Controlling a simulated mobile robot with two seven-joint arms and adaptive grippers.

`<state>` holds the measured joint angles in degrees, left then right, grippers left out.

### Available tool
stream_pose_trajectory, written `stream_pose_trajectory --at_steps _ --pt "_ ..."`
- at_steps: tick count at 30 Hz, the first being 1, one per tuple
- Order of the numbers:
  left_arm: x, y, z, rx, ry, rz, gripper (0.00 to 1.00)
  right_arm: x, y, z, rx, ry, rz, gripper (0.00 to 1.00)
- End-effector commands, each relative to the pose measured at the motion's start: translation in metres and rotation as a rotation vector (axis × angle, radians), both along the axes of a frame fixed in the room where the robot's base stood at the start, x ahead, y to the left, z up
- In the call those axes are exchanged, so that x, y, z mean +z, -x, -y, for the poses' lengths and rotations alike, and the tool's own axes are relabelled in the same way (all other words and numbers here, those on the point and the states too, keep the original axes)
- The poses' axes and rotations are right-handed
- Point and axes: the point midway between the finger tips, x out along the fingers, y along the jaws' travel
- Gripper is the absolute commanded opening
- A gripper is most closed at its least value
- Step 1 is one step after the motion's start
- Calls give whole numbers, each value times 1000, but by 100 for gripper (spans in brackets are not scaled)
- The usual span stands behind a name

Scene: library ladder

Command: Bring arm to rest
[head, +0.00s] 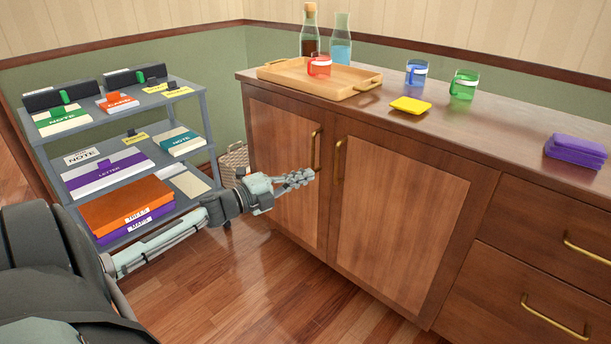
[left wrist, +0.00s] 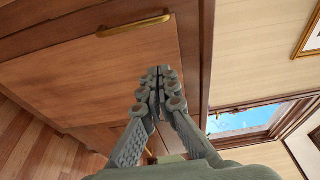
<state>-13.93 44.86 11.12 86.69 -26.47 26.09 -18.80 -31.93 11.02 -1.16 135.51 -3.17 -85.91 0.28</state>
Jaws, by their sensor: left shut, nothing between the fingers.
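My left arm (head: 165,244) comes in from the left in the head view, stretched out toward the wooden cabinet (head: 400,215). Its gripper (head: 300,178) is shut and empty, in front of the left cabinet door near the brass handle (head: 315,150). I cannot tell whether the fingertips touch the door. In the left wrist view the gripper (left wrist: 157,75) shows with its fingers together, and a brass handle (left wrist: 135,25) lies above it to the left. My right gripper is in neither view.
A grey shelf cart (head: 125,160) with books and boxes stands at left, a wicker basket (head: 235,165) behind the arm. On the countertop are a wooden tray (head: 345,92), a red cup, bottles, blue and green cups, a yellow pad and purple cloths (head: 575,152). Floor (head: 260,290) below is clear.

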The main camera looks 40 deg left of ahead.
Motion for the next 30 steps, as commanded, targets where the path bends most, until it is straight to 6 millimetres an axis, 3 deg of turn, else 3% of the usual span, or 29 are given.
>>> stream_pose_trajectory --at_steps 11,14,17,20,24,27,30 --pt "-3 5 1 15 18 -8 0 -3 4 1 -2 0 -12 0" --pt "-20 7 4 94 97 -50 0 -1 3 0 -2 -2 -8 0" --pt "-55 17 12 252 255 -147 0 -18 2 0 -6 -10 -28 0" --pt "-104 43 29 458 455 -296 0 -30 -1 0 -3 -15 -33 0" --pt "-174 105 74 741 714 -557 0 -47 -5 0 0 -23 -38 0" --pt "-207 155 115 905 847 -743 0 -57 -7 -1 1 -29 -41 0" --pt "-226 200 155 1029 935 -903 0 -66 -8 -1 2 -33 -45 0"
